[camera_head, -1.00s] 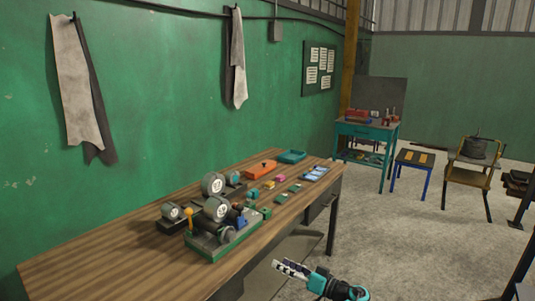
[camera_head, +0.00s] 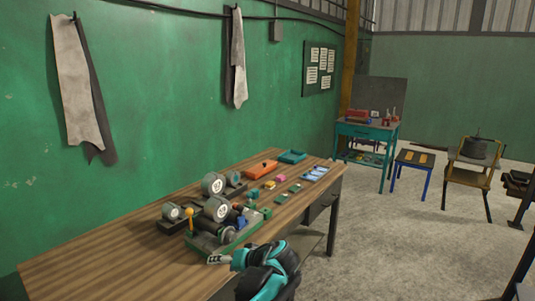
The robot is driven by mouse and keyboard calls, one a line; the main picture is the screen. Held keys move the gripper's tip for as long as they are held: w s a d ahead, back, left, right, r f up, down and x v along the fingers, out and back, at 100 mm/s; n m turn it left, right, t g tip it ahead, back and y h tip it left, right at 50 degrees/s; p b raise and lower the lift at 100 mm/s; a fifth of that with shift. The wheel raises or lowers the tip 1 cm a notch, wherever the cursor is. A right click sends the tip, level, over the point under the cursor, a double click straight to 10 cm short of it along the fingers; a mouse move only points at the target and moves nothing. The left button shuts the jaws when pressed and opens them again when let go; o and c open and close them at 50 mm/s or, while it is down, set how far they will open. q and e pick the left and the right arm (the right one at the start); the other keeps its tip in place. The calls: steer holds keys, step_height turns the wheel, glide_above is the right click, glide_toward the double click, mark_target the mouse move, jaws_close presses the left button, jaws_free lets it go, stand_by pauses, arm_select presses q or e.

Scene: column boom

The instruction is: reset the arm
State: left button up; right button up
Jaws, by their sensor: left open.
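My left gripper (camera_head: 217,259) shows at the bottom middle of the head view, on the end of my teal and black arm. Its pale fingers point left and it is open, with nothing seen between the fingers. In the picture it overlaps the front edge of the wooden workbench, just below the green-based fixture (camera_head: 205,243). I cannot tell whether it touches the bench or the fixture. My right gripper is out of view.
The workbench (camera_head: 110,262) holds round gauges (camera_head: 214,183), an orange tray (camera_head: 262,169), a teal tray (camera_head: 292,157), a blue-and-white item (camera_head: 315,173) and small coloured blocks. A teal table (camera_head: 368,131), a stool (camera_head: 415,158) and a chair (camera_head: 470,176) stand behind. Open floor lies right.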

arm_select(q)
steer(key=s+a+m+h, duration=0.1)
steer(key=s+a+h, duration=0.4)
steer(key=s, duration=0.9)
steer(key=s+f+h, duration=0.1)
steer(key=s+f, duration=0.2)
steer(key=s, duration=0.4)
steer(key=s+f+h, duration=0.2)
steer(key=s+f, duration=0.1)
steer(key=s, duration=0.4)
steer(key=shift+s+h, duration=0.15)
steer(key=shift+h, duration=0.15)
